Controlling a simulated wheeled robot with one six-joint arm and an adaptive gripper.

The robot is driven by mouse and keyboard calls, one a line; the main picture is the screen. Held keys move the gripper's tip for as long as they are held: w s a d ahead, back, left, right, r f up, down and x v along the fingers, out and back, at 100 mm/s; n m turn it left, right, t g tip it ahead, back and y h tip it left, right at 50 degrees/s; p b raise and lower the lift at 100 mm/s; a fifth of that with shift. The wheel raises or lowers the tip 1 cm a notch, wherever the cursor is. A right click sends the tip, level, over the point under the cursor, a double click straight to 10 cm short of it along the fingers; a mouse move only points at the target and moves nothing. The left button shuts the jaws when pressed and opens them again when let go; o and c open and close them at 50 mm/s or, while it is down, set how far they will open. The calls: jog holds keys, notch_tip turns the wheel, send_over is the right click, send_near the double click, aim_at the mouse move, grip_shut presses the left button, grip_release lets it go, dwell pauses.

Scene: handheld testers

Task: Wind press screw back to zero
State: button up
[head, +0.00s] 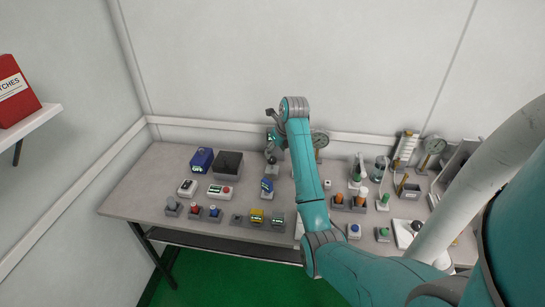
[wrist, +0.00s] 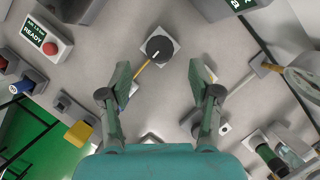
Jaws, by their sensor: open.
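A round black knob (wrist: 160,49) with a white pointer line sits on a light square plate in the wrist view, with a yellow strip at its lower left. It may be the press screw; no label on it is readable. My gripper (wrist: 162,76) is open and empty, its two green-padded fingers apart, with the knob just beyond and between the fingertips in the picture. In the head view my gripper (head: 271,153) hangs over the back middle of the bench (head: 140,196), and the knob there is hard to make out.
A red button box (wrist: 50,42) reading READY and a yellow block (wrist: 78,133) lie left in the wrist view. Several small testers crowd the bench's right side. A red box (head: 14,92) sits on a wall shelf.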

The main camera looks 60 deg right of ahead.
aim_at(272, 158)
jog(key=shift+x, duration=2.65)
jog(key=c, duration=1.1)
